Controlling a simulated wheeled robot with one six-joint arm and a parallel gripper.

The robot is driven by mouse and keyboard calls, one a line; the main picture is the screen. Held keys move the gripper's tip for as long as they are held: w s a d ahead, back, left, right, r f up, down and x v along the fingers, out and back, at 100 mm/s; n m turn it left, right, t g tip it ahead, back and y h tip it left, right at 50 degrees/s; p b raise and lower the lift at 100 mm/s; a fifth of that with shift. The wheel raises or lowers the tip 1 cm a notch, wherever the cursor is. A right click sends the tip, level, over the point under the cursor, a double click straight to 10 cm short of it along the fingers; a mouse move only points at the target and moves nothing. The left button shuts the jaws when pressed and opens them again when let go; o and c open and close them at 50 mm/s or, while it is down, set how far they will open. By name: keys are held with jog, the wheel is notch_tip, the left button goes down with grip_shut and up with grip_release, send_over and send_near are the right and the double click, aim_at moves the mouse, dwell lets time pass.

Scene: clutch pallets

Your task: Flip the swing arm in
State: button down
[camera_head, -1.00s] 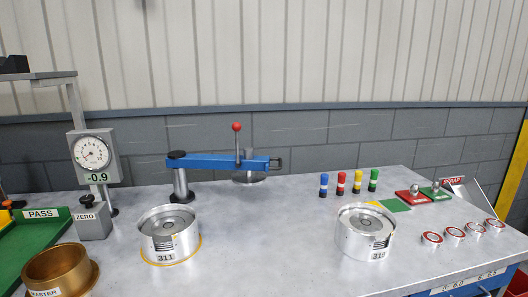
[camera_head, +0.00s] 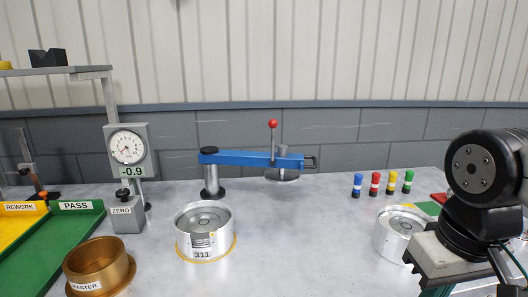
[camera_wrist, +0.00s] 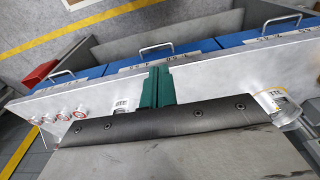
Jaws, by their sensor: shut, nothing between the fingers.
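The blue swing arm (camera_head: 245,158) is on a grey post (camera_head: 211,178) at the back middle of the bench. It reaches to the right from the post, and a red-knobbed lever (camera_head: 272,140) and a round disc (camera_head: 282,174) are at its free end. My gripper shows at the lower right in the head view, its fingertips largely cut off by the frame edge. In the wrist view my gripper (camera_wrist: 155,85) has its green fingers shut together with nothing held. It is well to the right of and nearer than the swing arm, not touching it.
A silver clutch drum marked 311 (camera_head: 204,232) stands in front of the post. Another drum (camera_head: 395,235) is beside my arm. A dial gauge (camera_head: 127,148), gold master ring (camera_head: 97,265) and green PASS tray (camera_head: 62,240) are left. Several coloured markers (camera_head: 375,184) stand back right.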

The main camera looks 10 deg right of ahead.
jog(key=shift+w+a, duration=0.25)
jog(key=shift+a, duration=0.15)
jog(key=w+a+r+n+t+y, duration=0.1)
jog(key=w+r, duration=0.2)
jog(key=w, duration=0.7)
jog(key=w+a+r+t, duration=0.1)
jog(key=w+r, duration=0.2)
jog(key=w, duration=0.7)
jog(key=w+r+n+t+y, duration=0.1)
jog(key=w+r, duration=0.3)
jog(key=w, duration=0.5)
jog(key=w+f+t, duration=0.1)
jog(key=w+t, duration=0.1)
jog(key=w, duration=1.3)
jog(key=w+f+n+t, duration=0.1)
jog(key=w+f+t, duration=0.1)
jog(key=w, duration=1.2)
jog(key=shift+w+d+f+y, duration=0.15)
jog(key=shift+w+d+y, duration=0.15)
jog(key=shift+w, duration=0.05)
